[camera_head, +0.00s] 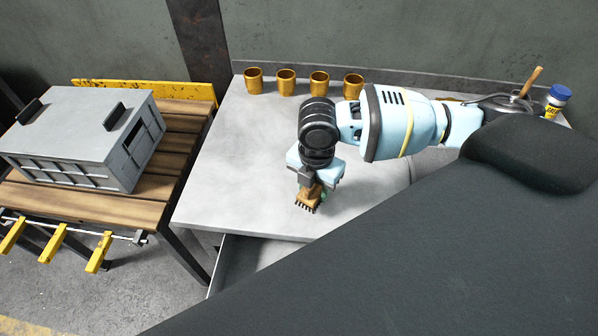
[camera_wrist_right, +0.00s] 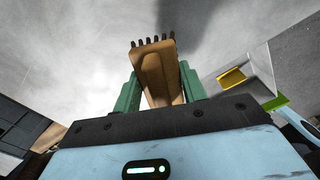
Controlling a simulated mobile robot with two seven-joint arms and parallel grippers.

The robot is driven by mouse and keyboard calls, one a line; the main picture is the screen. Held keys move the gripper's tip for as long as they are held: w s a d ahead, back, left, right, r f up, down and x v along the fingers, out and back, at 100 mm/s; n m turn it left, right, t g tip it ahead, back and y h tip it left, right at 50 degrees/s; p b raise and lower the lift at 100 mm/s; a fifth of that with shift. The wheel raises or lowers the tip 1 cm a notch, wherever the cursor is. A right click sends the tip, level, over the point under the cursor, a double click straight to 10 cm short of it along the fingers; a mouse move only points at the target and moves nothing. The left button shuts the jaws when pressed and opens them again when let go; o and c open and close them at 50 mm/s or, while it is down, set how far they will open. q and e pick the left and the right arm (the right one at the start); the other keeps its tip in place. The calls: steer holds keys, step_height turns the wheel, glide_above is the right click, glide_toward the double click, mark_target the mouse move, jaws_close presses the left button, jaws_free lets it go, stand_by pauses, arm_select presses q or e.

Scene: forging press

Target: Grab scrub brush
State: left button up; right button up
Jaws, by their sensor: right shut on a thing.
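The scrub brush (camera_head: 309,199) has a tan wooden body and dark bristles. My right gripper (camera_head: 318,190) is shut on it over the front part of the grey table, with the bristle end sticking out past the fingers. In the right wrist view the brush (camera_wrist_right: 158,77) is between the two green fingers of the right gripper (camera_wrist_right: 158,92), slightly tilted, bristles at the far end. I cannot tell whether the brush touches the tabletop. My left gripper is not in view.
Several brass cups (camera_head: 286,82) line the back of the grey table (camera_head: 240,160). A blue-lidded can (camera_head: 557,99) and a wooden handle (camera_head: 531,80) are at the far right. A grey metal box (camera_head: 80,135) stands on a slatted wooden bench (camera_head: 172,160) at left.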

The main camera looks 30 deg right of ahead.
steer(key=s, duration=0.5)
steer(key=s+d, duration=0.1)
steer(key=s, duration=0.2)
steer(key=shift+s+d+r, duration=0.1)
steer(key=shift+s+r, duration=0.05)
steer(key=shift+r, duration=0.25)
